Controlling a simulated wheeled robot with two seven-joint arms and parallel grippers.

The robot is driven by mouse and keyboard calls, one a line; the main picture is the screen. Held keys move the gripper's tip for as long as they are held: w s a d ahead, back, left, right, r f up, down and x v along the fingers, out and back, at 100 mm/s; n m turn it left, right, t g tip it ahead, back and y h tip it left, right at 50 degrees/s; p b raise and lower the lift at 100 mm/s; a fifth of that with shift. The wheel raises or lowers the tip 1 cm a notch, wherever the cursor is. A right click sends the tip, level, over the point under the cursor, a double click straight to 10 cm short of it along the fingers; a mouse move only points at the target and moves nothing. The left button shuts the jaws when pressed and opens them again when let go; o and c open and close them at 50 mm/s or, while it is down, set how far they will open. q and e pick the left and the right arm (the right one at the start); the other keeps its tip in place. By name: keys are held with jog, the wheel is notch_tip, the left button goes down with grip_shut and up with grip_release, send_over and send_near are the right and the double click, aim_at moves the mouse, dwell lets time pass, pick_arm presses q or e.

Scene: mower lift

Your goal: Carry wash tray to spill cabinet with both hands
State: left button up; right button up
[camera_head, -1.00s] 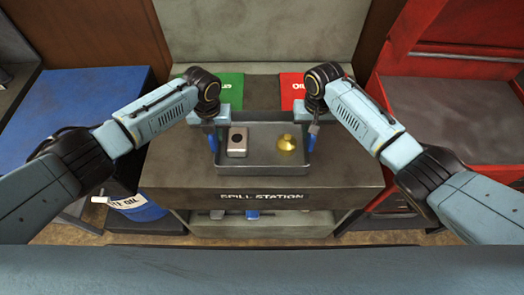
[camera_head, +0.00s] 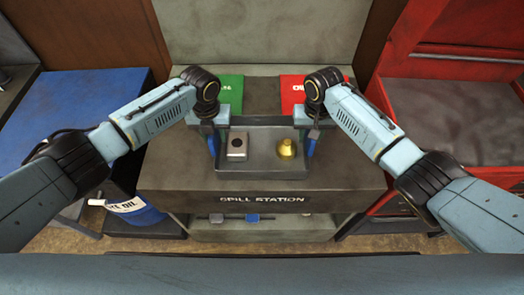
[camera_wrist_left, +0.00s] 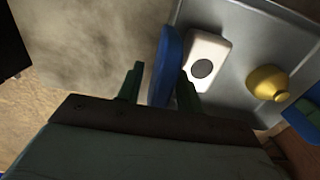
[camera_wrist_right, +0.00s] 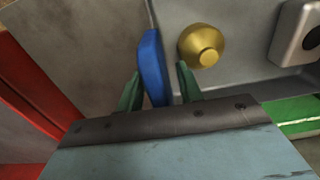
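The grey wash tray (camera_head: 262,170) rests on the spill station (camera_head: 160,178), near the middle of its top. A pale block with a dark round spot (camera_head: 237,146) and a brass piece (camera_head: 287,149) sit in it. My left gripper (camera_head: 213,135) is at the left blue handle (camera_wrist_left: 166,62); its fingers stand on either side with a gap on one side. My right gripper (camera_head: 312,135) is likewise around the right blue handle (camera_wrist_right: 152,62), with a gap beside it. Both look open.
A green mat (camera_head: 231,88) and a red mat (camera_head: 298,86) lie behind the tray. A red cabinet (camera_head: 455,110) stands at the right. A blue cabinet (camera_head: 85,105) and blue oil drum (camera_head: 138,212) are at the left. Small items lie on the lower shelf.

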pick_arm(q)
notch_tip(320, 180, up, 10)
jog(key=shift+r, duration=0.2)
pick_arm(e)
jog(key=shift+r, duration=0.2)
notch_tip(320, 180, up, 12)
jog(key=shift+f, duration=0.15)
dwell(0.5)
